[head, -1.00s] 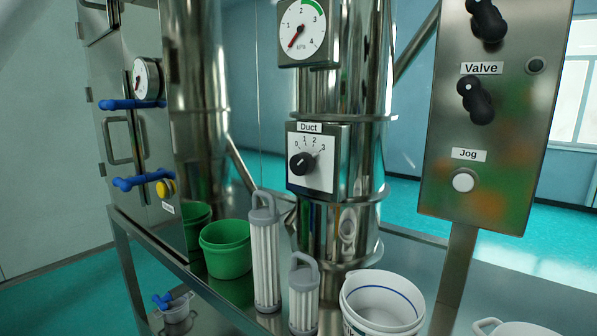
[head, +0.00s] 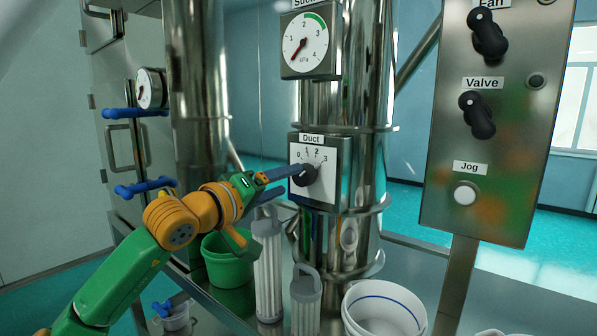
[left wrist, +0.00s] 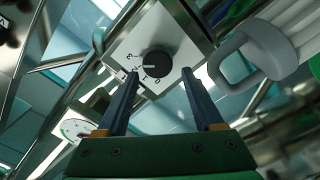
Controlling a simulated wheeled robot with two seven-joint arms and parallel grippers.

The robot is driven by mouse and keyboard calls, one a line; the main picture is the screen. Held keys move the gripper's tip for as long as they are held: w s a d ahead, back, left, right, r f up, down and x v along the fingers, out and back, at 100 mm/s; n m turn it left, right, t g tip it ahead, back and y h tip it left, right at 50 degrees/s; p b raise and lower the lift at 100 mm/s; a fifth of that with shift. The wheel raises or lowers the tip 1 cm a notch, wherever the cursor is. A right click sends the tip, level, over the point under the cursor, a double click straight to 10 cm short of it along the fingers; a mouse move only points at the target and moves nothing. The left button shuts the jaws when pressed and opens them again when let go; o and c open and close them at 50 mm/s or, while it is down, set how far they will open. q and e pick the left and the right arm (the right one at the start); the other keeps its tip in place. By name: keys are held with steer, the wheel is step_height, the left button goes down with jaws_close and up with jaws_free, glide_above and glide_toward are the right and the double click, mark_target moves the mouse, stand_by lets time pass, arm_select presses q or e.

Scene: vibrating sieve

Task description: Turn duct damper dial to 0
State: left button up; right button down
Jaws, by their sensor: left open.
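The duct damper dial (head: 309,176) is a round black knob on a white plate numbered 0 to 3 under the "Duct" label, on the steel column. In the left wrist view, the dial (left wrist: 155,62) shows a white pointer line turned to picture left, away from the 0; its exact reading is hard to tell. My left gripper (head: 290,176) is in front of the plate with its blue fingers reaching towards the knob. In the left wrist view, my left gripper (left wrist: 160,75) is open, with the knob seen between and beyond its fingertips. Contact is unclear. My right gripper is out of view.
A suction gauge (head: 306,42) sits above the dial. A control panel (head: 490,130) with Fan, Valve and Jog controls stands at right. A green bucket (head: 229,268), filter cartridges (head: 268,275) and a white bucket (head: 384,310) stand below the dial.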

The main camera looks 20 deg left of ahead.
mark_target(299, 177)
arm_select(q)
steer(key=p+x, duration=0.1)
steer(key=x, duration=0.1)
steer(key=p+x, duration=0.1)
steer(key=x, duration=0.2)
steer(key=shift+d+r, duration=0.15)
steer(key=shift+d, duration=0.2)
steer(key=shift+w, duration=0.15)
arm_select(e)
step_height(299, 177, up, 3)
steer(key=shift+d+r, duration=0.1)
